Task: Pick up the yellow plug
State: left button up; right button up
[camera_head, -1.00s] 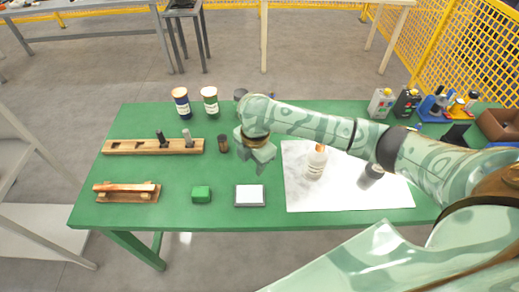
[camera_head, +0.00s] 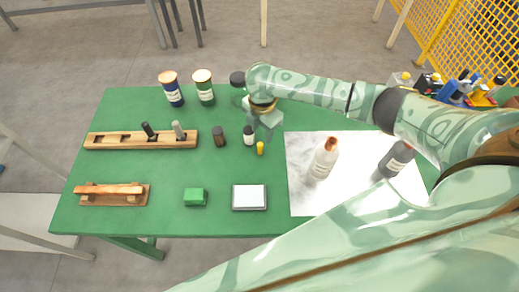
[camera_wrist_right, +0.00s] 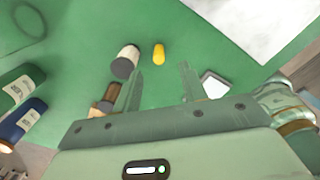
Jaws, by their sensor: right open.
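The yellow plug (camera_head: 260,148) is a small yellow piece on the green table, right of a small white bottle with a dark cap (camera_head: 248,135). It also shows in the right wrist view (camera_wrist_right: 159,54), beyond the fingertips and roughly between them. My right gripper (camera_head: 265,128) is above the table just behind the plug. In the right wrist view its two fingers (camera_wrist_right: 161,82) are apart with nothing between them. The left gripper is not in view.
A dark brown-capped vial (camera_head: 218,137) stands to the left. A white-framed pad (camera_head: 249,197) and a green block (camera_head: 195,197) lie in front. A wooden rack (camera_head: 110,140) is farther left. A white mat (camera_head: 300,190) with bottles lies right. Bare table surrounds the plug in front.

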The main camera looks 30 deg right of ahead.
aim_at(260, 144)
jog(key=shift+w+f, duration=0.1)
jog(key=shift+f, duration=0.8)
jog(key=shift+f+b, duration=0.3)
jog(key=shift+f, duration=0.15)
jog(key=f, duration=0.1)
jog(key=f+b, duration=0.1)
jog(key=f, duration=0.1)
jog(key=f+b, duration=0.1)
jog(key=f, duration=0.1)
jog(key=shift+a, duration=0.3)
jog(key=shift+r, duration=0.15)
jog(key=shift+c, duration=0.3)
grip_shut()
